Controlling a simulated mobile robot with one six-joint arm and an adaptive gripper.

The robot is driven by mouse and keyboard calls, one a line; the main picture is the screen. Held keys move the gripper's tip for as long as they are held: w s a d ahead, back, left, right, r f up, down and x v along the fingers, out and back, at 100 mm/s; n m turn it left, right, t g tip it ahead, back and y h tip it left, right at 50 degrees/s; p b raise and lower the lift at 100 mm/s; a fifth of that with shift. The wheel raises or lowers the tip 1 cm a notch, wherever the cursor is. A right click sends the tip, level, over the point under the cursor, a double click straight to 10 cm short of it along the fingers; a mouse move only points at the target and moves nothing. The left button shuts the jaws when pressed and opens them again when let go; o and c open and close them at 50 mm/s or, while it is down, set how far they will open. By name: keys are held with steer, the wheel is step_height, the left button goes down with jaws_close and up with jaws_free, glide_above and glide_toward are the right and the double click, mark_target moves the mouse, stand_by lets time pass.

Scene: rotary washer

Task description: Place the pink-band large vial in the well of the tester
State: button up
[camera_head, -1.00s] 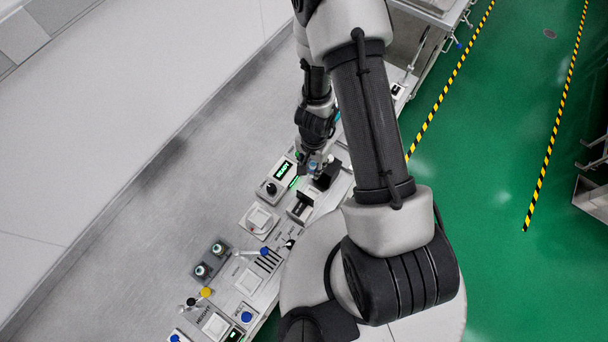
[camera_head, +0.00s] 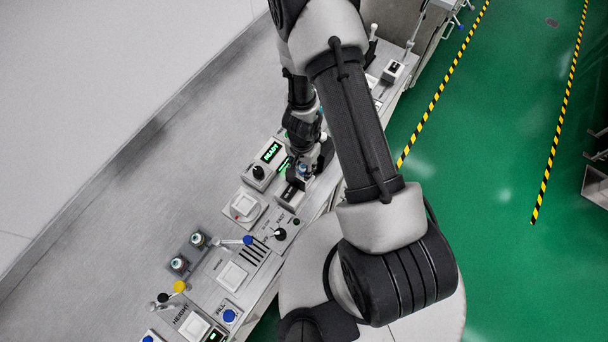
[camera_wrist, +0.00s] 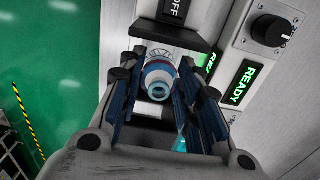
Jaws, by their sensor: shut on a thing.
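My gripper (camera_wrist: 160,88) is shut on a vial (camera_wrist: 158,80), seen from above in the wrist view between the blue-lined fingers. The vial shows a pale round top and a blue ring; a trace of pink shows at its far side, but the band is mostly hidden. In the head view, my gripper (camera_head: 304,168) is over the tester (camera_head: 263,165), right of its lit READY display. That READY display (camera_wrist: 243,82) is also in the wrist view, right of the fingers. The well is hidden under the vial and fingers, so I cannot tell whether the vial is inside it.
A black OFF block (camera_wrist: 175,10) stands just beyond the fingers. A black knob (camera_wrist: 270,30) is at the right. A rack with two vials (camera_head: 189,252), levers and buttons lie lower left along the bench. The bench's left part (camera_head: 110,190) is clear.

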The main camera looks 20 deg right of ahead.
steer(key=shift+o, duration=0.2)
step_height(320, 180, down, 4)
steer(key=b, duration=0.3)
steer(key=shift+f, duration=0.1)
steer(key=shift+c, duration=0.5)
steer(key=o, duration=1.1)
